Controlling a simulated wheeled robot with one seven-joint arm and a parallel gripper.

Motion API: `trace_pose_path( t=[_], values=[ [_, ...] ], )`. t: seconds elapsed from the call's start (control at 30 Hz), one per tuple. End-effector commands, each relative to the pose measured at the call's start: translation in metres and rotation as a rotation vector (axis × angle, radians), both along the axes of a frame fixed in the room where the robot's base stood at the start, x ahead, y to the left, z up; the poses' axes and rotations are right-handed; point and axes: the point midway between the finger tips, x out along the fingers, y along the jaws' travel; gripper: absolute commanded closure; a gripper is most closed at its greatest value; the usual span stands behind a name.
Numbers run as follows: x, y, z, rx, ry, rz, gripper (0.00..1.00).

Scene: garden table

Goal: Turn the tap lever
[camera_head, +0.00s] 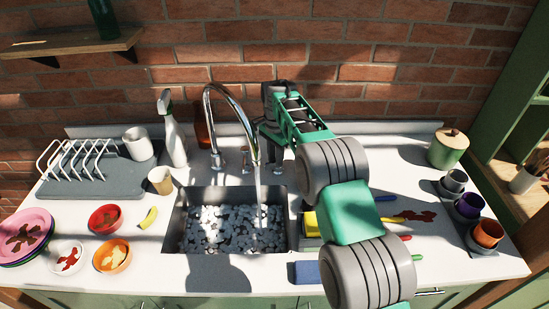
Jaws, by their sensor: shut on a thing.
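The chrome tap (226,92) arches over the sink, with its base at the back rim. A thin stream of water (257,190) runs from its spout. The sink (178,222) holds water with a pale, broken pattern of glints. My gripper (274,163) points down behind the sink, just right of the spout, and is shut on the tap lever. The lever is mostly hidden by the gripper and the spout, so its angle cannot be told.
Left are a grey dish rack (85,180), white cup (138,143), spray bottle (172,130), beige cup (160,180) and several bowls. Right are a green canister (448,149) and small cups (487,234). A blue sponge (306,272) lies at the front.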

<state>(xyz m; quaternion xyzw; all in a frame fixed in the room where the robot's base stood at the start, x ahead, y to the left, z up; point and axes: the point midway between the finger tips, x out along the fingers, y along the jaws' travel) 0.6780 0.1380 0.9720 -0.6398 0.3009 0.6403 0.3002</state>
Motion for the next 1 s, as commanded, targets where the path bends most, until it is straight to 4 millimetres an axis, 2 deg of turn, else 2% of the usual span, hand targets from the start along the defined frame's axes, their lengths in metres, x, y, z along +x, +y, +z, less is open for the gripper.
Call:
trace_pose_path(
  t=[0.4, 0.93, 0.97, 1.0],
  values=[
    [-0.0004, -0.0019, 0.0021, 0.000, -0.005, 0.200, 1.00],
    [-0.0003, -0.0021, 0.0026, 0.000, -0.006, 0.227, 1.00],
    [-0.0003, -0.0020, 0.0026, 0.000, -0.006, 0.227, 0.75],
    [-0.0003, -0.0020, 0.0027, 0.000, -0.006, 0.227, 0.71]
  ],
)
